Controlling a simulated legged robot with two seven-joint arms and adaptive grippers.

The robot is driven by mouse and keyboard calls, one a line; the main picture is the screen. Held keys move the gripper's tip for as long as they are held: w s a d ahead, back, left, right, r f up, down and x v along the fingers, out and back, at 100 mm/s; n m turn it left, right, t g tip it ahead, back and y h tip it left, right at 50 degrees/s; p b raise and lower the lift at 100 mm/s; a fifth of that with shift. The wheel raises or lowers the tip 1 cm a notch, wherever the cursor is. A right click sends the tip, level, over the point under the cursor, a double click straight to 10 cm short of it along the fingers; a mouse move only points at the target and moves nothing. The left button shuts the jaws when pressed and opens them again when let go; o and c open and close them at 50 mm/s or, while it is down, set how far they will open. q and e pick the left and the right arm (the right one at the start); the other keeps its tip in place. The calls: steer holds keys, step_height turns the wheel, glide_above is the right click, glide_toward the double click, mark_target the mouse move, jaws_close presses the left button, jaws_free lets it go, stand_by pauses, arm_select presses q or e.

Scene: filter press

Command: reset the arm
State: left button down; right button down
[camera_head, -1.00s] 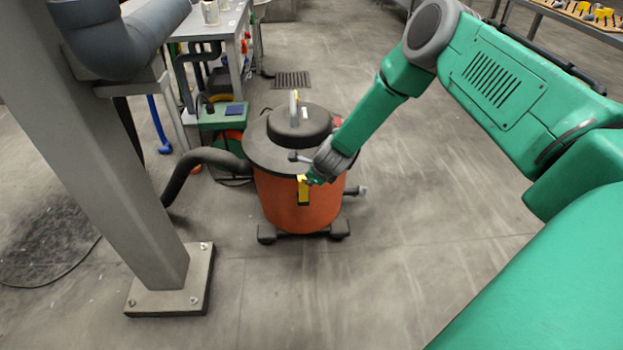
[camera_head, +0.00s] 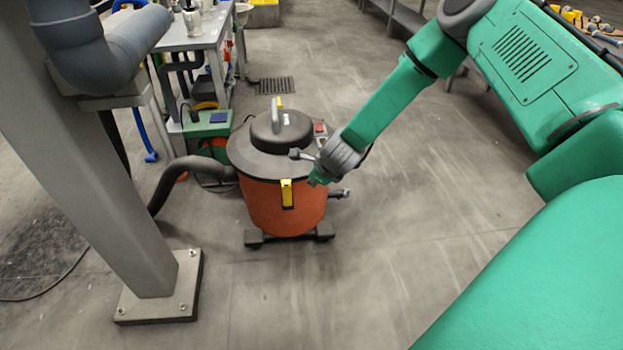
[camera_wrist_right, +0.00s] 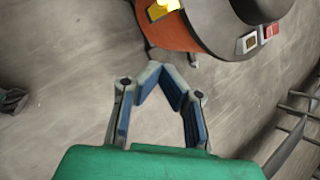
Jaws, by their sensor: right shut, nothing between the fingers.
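My right arm comes in from the right in the head view. Its wrist is over the right side of an orange vacuum (camera_head: 270,208) with a dark grey lid. In the right wrist view my right gripper (camera_wrist_right: 163,70) is shut, its blue-padded fingers meeting at the tips with nothing between them. The vacuum's orange side (camera_wrist_right: 170,35) and yellow latch (camera_wrist_right: 163,9) lie just beyond the tips, apart from them in that picture. In the head view the yellow latch (camera_head: 287,193) shows clear, left of my wrist; the fingers are hard to make out. My left gripper is not in view.
A grey post (camera_head: 100,170) on a bolted base plate (camera_head: 160,300) stands at the left. A black hose (camera_head: 185,175) runs left from the vacuum. A workbench (camera_head: 195,40) is behind. Open floor (camera_head: 430,210) lies to the right.

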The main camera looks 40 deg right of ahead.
steer(key=shift+d+f, duration=0.1)
steer(key=shift+d, duration=0.15)
